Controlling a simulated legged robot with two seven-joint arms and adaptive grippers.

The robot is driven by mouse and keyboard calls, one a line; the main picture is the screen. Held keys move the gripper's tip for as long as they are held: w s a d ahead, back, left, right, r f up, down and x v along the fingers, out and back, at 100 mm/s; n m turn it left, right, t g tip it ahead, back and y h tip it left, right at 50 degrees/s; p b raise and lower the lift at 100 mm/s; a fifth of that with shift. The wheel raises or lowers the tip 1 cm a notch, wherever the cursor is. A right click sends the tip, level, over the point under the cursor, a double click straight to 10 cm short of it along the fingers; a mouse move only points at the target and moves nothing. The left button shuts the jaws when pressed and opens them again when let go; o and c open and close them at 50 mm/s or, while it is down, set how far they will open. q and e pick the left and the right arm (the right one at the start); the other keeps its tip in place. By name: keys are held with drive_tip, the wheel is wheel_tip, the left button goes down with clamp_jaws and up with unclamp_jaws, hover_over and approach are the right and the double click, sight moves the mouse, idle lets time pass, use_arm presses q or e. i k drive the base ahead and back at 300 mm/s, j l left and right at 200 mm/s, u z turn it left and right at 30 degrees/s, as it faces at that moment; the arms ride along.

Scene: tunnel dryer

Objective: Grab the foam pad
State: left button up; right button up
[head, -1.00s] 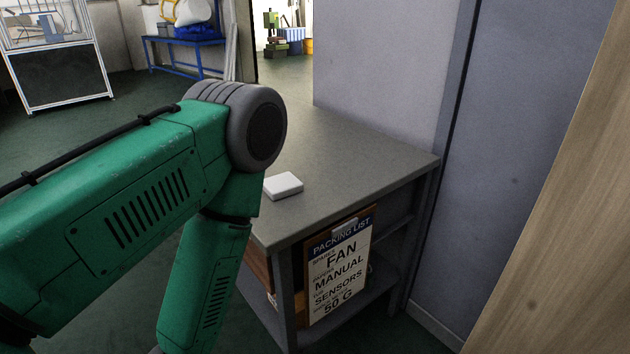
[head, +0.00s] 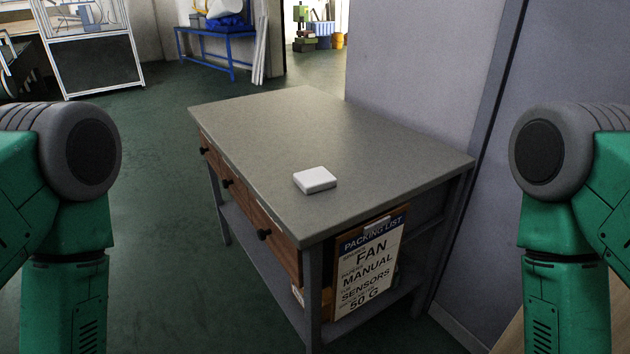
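A white block-like pad (head: 315,180), which looks like the foam pad, lies flat on the grey top of a workbench (head: 240,115), close to its near edge. Nothing touches it. My two green arms stand at the left and right sides of the head view, with their forearms pointing down. Both grippers are below the picture, so neither shows, and both are away from the pad.
The workbench has wooden drawers with dark knobs (head: 264,234) on its left side. A packing list board (head: 368,262) hangs on its near end. A wall and grey panel (head: 540,60) stand to the right. Green floor (head: 150,180) is open at left.

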sight(314, 180)
drive_tip(key=i+j+z, duration=0.15)
drive_tip(key=j, duration=0.25)
drive_tip(key=i+j+z, duration=0.1)
drive_tip(key=j, duration=0.3)
drive_tip(key=i+j+z, duration=0.15)
drive_tip(key=j, duration=0.25)
drive_tip(key=j+z, duration=0.15)
drive_tip(key=j, duration=0.25)
